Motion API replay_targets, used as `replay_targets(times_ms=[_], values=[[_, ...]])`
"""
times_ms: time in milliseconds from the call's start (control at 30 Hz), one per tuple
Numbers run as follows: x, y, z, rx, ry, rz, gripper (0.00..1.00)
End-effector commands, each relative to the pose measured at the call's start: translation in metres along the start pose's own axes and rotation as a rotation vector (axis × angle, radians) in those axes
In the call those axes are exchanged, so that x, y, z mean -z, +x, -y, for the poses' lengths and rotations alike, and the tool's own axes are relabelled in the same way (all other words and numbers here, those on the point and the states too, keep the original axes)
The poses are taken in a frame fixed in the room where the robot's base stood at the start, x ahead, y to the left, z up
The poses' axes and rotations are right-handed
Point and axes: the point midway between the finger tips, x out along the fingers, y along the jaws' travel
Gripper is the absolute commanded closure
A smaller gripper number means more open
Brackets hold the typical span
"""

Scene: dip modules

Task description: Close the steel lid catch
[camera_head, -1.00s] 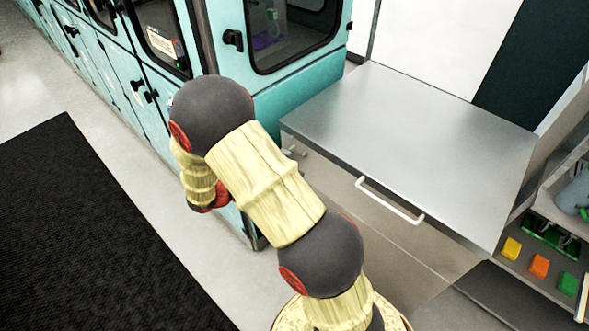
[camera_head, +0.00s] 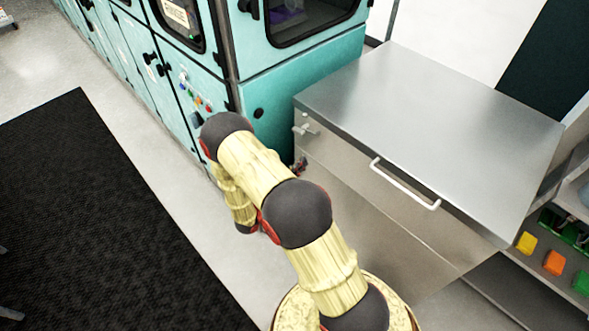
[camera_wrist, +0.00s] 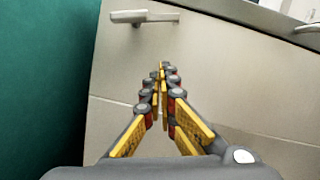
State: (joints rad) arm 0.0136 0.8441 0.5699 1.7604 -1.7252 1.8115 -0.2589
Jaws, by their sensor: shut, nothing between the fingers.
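The steel lid catch (camera_head: 305,127) is a small metal lever at the upper left of the steel chest's front, just below the lid (camera_head: 430,105). In the wrist view the catch (camera_wrist: 143,17) lies roughly level near the top, with a post hanging under its left part. My gripper (camera_wrist: 164,68) is shut and empty, its fingertips below and slightly right of the catch, apart from it in the picture. In the head view my gripper (camera_head: 300,165) shows small beside the chest's left front edge, partly hidden by my arm. The lid lies flat.
A pale bar handle (camera_head: 405,185) sticks out from the chest's front. A teal cabinet (camera_head: 300,75) stands close on the left of the chest. A shelf with coloured blocks (camera_head: 553,262) is at right. A black mat (camera_head: 95,220) lies on open floor at left.

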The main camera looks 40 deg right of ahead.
Motion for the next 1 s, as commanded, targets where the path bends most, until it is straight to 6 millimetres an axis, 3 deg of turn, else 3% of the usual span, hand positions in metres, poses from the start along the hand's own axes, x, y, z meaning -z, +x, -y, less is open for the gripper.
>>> replay_targets(times_ms=[267, 333, 533, 1000], values=[[0.002, 0.055, 0.001, 0.005, 0.001, -0.001, 1.00], [-0.014, 0.055, -0.001, 0.001, 0.005, 0.001, 1.00], [-0.034, 0.059, 0.000, 0.000, 0.003, 0.000, 1.00], [-0.039, 0.060, 0.000, 0.000, 0.000, -0.001, 1.00]])
